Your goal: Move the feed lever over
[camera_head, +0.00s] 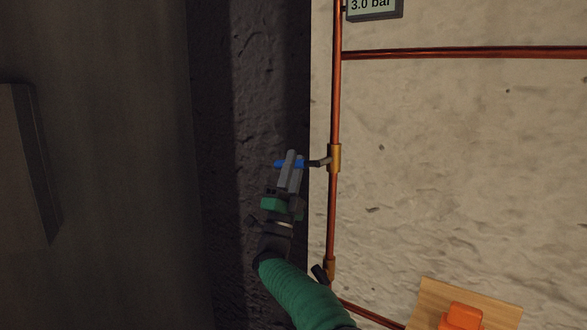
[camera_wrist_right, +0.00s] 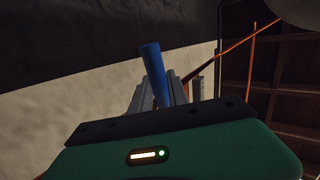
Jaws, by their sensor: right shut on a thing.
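The feed lever has a blue handle (camera_head: 280,164) on a grey stem that reaches left from a brass valve (camera_head: 335,158) on the upright copper pipe. The handle lies roughly level in the head view. My right gripper (camera_head: 292,160) is shut on the blue handle, with a finger hiding its middle. In the right wrist view the blue handle (camera_wrist_right: 154,74) stands up between the fingers of my right gripper (camera_wrist_right: 160,92). My left gripper is not in view.
A copper pipe (camera_head: 460,54) branches right below a gauge reading 3.0 bar (camera_head: 374,6). A second brass fitting (camera_head: 329,267) with a dark handle (camera_head: 320,273) sits lower. An orange object (camera_head: 461,317) is on a wooden board (camera_head: 425,297). Rough stone wall (camera_head: 460,170) lies behind.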

